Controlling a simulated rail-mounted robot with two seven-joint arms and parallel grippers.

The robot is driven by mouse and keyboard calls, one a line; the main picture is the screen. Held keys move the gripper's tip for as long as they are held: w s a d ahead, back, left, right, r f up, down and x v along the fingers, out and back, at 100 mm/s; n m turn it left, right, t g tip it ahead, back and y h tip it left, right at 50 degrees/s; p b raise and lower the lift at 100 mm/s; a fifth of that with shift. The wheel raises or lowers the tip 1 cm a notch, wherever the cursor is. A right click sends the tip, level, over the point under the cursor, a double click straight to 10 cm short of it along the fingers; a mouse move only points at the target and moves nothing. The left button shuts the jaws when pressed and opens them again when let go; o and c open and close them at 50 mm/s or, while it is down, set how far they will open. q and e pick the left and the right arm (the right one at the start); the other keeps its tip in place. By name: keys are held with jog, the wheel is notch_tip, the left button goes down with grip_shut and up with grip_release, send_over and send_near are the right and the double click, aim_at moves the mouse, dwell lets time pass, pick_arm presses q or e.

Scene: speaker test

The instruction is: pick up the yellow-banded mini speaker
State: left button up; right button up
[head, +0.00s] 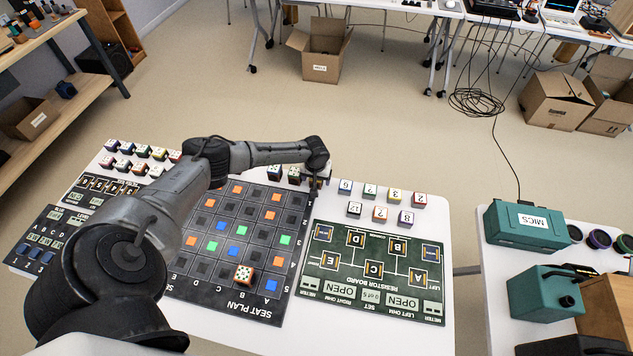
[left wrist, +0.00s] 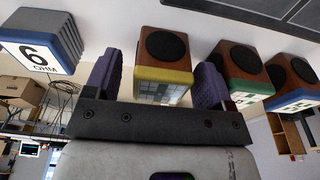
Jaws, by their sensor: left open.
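The yellow-banded mini speaker (left wrist: 163,66) shows in the left wrist view as a brown wooden cube with a round black driver and a yellow band. It lies between the two purple fingers of my left gripper (left wrist: 156,80), which are spread open on either side of it. I cannot tell whether either finger touches it. In the head view my left gripper (head: 317,180) is at the back edge of the white table, and it mostly hides the speaker. My right gripper is not in view.
A green-banded speaker (left wrist: 240,72) and a blue-banded speaker (left wrist: 293,82) stand close beside it on the right in the wrist view. A blue "6 OHM" block (left wrist: 42,45) is on the left. The seat plan board (head: 222,296) and resistor board (head: 318,262) lie nearer.

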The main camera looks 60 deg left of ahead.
pick_arm(q)
jog(key=shift+f, duration=0.4)
jog(key=shift+a, duration=0.1)
jog(key=shift+c, duration=0.4)
jog(key=c, duration=1)
jog(key=shift+o, duration=0.2)
